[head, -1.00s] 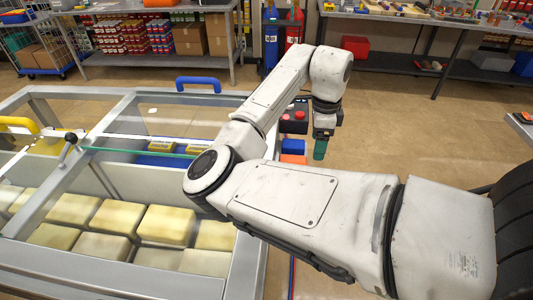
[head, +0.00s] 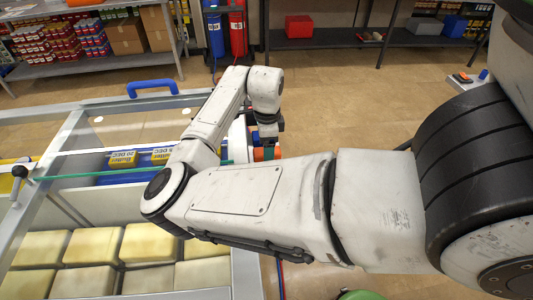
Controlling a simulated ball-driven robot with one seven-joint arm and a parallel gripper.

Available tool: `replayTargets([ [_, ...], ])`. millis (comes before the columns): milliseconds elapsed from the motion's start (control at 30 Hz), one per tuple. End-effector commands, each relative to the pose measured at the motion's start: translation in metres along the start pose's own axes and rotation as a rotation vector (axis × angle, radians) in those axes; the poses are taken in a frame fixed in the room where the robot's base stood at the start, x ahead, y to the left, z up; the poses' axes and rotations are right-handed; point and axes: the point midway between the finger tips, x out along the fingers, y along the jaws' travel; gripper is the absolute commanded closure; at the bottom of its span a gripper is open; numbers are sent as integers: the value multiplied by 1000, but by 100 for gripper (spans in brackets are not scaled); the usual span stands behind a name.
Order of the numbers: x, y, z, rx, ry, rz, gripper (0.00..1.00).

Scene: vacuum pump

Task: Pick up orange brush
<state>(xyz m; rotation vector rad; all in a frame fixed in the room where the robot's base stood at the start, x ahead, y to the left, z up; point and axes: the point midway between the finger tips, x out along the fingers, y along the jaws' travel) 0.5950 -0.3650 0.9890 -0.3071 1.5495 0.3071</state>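A small orange and black object (head: 462,78) lies on a low grey platform at the right in the head view; it may be the orange brush, but it is too small to tell. My gripper (head: 269,148) points down near the middle, far to the left of that object. Its fingertips are small and partly hidden, so I cannot tell whether it is open or shut. An orange part (head: 260,154) shows right behind the gripper, mostly covered by it; I cannot tell what it is.
A glass-topped case with pale yellow blocks (head: 92,246) and a blue handle (head: 152,87) fills the left. A small blue item (head: 483,74) lies beside the orange and black object. Shelving with a red box (head: 298,26) stands behind. Brown floor (head: 345,110) is open between.

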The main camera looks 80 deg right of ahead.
Motion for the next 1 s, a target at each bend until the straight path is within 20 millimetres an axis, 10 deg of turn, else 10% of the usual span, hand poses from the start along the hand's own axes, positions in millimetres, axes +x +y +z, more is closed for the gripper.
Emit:
replayTargets([
  [500,33,2,1,-1,0,-1,23],
  [1000,33,2,1,-1,0,-1,70],
])
